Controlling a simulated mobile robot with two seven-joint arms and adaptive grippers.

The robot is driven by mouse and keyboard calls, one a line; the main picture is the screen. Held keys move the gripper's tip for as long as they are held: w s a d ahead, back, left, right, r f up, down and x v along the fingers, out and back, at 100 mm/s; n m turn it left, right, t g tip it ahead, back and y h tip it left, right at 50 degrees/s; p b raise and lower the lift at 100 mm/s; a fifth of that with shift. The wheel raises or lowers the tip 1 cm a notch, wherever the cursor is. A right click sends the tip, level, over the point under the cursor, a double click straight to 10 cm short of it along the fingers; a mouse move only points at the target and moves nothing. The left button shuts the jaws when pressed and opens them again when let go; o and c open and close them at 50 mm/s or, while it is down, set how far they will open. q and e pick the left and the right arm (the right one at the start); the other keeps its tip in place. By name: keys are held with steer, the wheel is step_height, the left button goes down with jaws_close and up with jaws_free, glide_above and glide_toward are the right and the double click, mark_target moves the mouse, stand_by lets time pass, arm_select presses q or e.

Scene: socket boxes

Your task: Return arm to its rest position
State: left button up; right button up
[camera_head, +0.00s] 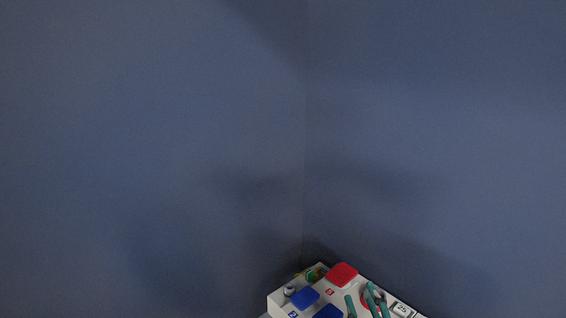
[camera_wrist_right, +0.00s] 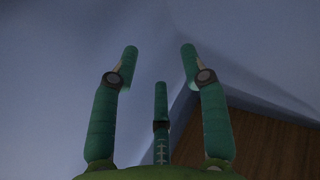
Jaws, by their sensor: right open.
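My right gripper (camera_head: 362,293) shows at the bottom edge of the head view as green fingers in front of a white box (camera_head: 275,304). In the right wrist view, the same gripper (camera_wrist_right: 159,52) has its green fingers spread apart with nothing between them. It is open and empty. A red block (camera_head: 342,274) and a blue block (camera_head: 305,298) are on top of the white box, with another blue block (camera_head: 328,312) cut off by the lower edge. Most of my right arm is outside the head view. My left gripper is in neither view.
Plain blue walls (camera_head: 150,150) meet in a corner and fill most of the head view. A small grey round piece (camera_head: 289,291) is at the box's left side. A white label marked 25 (camera_head: 402,309) is at the right. Brown wood (camera_wrist_right: 270,145) shows in the wrist view.

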steer(key=s+d+f+m+g+h, duration=0.4)
steer(key=s+f+g, duration=0.5)
steer(key=f, duration=0.5)
steer(key=s+f+n+g+y, duration=0.1)
steer(key=s+f+g, duration=0.25)
steer(key=s, duration=0.45)
steer(key=s+f+n+g+y, duration=0.1)
steer(key=s+f+n+g, duration=0.15)
steer(key=s+f, duration=0.45)
steer(key=s+f+g+p, duration=0.1)
steer(key=s+f, duration=0.1)
steer(key=f, duration=0.8)
steer(key=s+f+g, duration=0.1)
steer(key=s+f, duration=0.1)
steer(key=f, duration=0.7)
steer(key=s+d+f+p, duration=0.1)
steer(key=s+d+f, duration=0.1)
steer(key=s+f, duration=1)
steer(key=s, duration=0.3)
steer(key=shift+f+g, duration=0.4)
steer(key=shift+s+d, duration=0.1)
